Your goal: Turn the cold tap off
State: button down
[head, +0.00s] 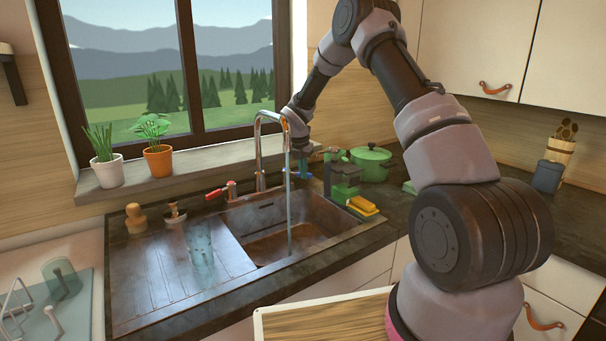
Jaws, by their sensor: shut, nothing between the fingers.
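The tap (260,150) is a chrome gooseneck behind the sink, and a stream of water (289,205) runs from its spout into the basin. A red lever (216,193) sits left of the spout. A blue lever (305,172), which looks like the cold one, sits to its right, partly hidden. My gripper (301,156) is shut and empty, pointing down behind the spout and close to the blue lever. I cannot tell whether they touch; the fingertips are small and partly hidden.
The sink basin (262,216) has a drainboard on the left with a clear glass (201,250) on it. A green soap dispenser (344,181) and yellow sponge (362,205) stand right of the basin. A green pot (371,163) is farther right. Potted plants line the windowsill.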

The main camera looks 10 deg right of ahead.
jog(key=shift+w+d+n, duration=0.7)
jog(key=shift+w+d, duration=0.35)
jog(key=shift+w, duration=0.3)
jog(key=shift+w+d, duration=0.2)
jog(key=shift+w, duration=0.35)
